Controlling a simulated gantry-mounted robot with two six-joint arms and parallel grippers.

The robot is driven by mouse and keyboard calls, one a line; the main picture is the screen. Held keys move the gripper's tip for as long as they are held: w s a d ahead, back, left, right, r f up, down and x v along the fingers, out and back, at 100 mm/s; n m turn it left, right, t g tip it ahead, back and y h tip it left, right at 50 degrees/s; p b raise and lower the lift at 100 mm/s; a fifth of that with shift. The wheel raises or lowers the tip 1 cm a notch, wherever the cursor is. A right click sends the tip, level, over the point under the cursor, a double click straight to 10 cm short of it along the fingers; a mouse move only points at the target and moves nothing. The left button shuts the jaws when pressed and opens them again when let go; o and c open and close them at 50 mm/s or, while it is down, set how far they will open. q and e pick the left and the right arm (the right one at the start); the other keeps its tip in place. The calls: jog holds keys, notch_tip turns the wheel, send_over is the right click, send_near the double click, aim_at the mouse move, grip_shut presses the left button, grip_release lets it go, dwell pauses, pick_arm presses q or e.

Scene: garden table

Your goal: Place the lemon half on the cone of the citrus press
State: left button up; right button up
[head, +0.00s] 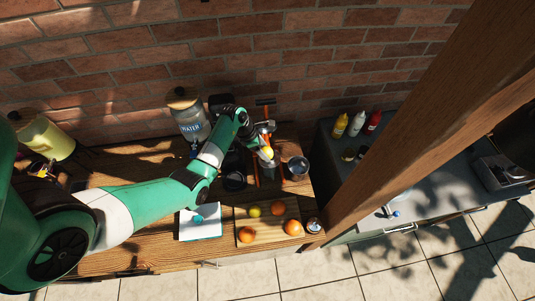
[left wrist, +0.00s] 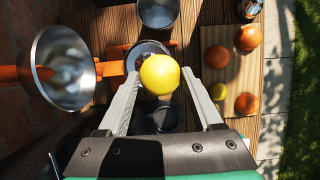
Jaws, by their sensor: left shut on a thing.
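The lemon half (left wrist: 160,74) is held between the two fingers of my left gripper (left wrist: 157,95) in the left wrist view. Its round yellow side faces the camera. In the head view the lemon half (head: 267,154) shows small and yellow at the tip of my left gripper (head: 262,147). The citrus press has an orange frame (left wrist: 110,68) and a bright metal bowl-shaped part (left wrist: 62,68), left of the lemon half. A dark round part (left wrist: 148,50) shows behind the lemon half. The cone is not visible; I cannot tell whether the lemon half touches it. My right gripper is out of view.
A wooden board (head: 242,217) with several fruits lies at the table's front right. A metal cup (head: 298,166) stands right of the press. A water dispenser (head: 188,112) stands at the back, a white book (head: 201,224) at the front. A wooden post (head: 420,120) rises at the right.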

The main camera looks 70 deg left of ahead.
aim_at(267, 149)
pick_arm(q)
jog(key=f, duration=0.1)
jog(key=w+a+f, duration=0.1)
jog(key=w+f+b, duration=0.1)
jog(key=shift+a+f, duration=0.1)
jog(key=shift+a, duration=0.3)
jog(key=shift+w+a+f+b, duration=0.1)
jog(key=shift+f+b, duration=0.4)
jog(key=shift+f, duration=0.5)
jog(key=shift+w+a+f+b, duration=0.1)
jog(key=shift+f+b, duration=0.35)
jog(key=shift+f, duration=0.55)
jog(key=o, duration=1.4)
jog(key=shift+c, duration=0.2)
jog(key=shift+r, duration=0.25)
jog(key=p+v, duration=0.3)
jog(key=v, duration=0.8)
jog(key=shift+s+r+p, duration=0.2)
jog(key=shift+r+p, duration=0.1)
jog(key=shift+r, duration=0.05)
